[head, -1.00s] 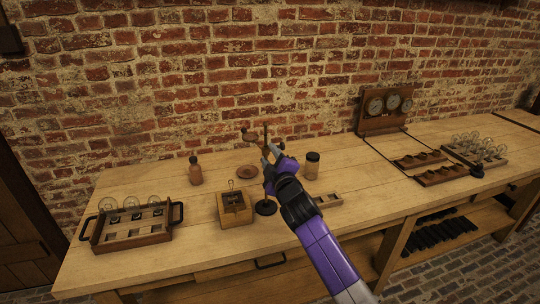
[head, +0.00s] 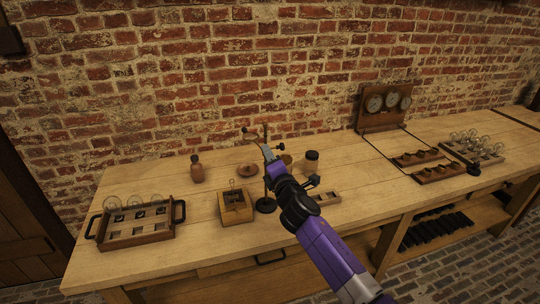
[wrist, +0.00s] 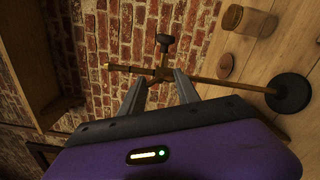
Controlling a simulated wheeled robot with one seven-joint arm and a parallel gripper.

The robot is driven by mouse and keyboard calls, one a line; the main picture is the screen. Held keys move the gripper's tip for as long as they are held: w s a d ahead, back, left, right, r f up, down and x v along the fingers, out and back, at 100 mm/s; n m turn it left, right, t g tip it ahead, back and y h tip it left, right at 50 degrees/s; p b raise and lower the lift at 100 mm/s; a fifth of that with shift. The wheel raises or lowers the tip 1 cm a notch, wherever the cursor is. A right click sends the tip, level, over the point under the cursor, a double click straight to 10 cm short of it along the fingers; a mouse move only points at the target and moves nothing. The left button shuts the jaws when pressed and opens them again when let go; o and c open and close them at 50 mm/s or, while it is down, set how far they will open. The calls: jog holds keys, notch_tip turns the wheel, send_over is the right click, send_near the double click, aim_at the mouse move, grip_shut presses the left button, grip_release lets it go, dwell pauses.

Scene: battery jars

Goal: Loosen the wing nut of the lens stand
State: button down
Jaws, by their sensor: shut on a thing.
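The lens stand has a round black base (head: 265,205) on the bench and a thin upright brass rod. The rod and base also show in the wrist view (wrist: 290,92), lying sideways there. Near the top of the rod are a brass cross-piece (wrist: 120,67) and a dark knob (wrist: 165,42). My gripper (wrist: 162,76) has its two grey fingers on either side of the clamp, tips a little apart. The wing nut is not clearly visible; it seems to be between the fingertips. In the head view, my gripper (head: 268,156) covers part of the clamp.
A wooden box (head: 235,216) stands left of the base, with a bulb tray (head: 130,240) further left. A brown bottle (head: 197,172), round dish (head: 248,170) and jar (head: 311,163) stand behind. The bench front is clear.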

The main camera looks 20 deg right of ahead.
jog(key=shift+n, duration=0.7)
jog(key=shift+a, duration=0.1)
jog(key=c, duration=0.9)
grip_release()
jog(key=shift+s+p, duration=0.1)
jog(key=shift+p, duration=0.2)
jog(key=s+p, duration=0.2)
jog(key=s, duration=0.5)
jog(key=shift+s, duration=0.3)
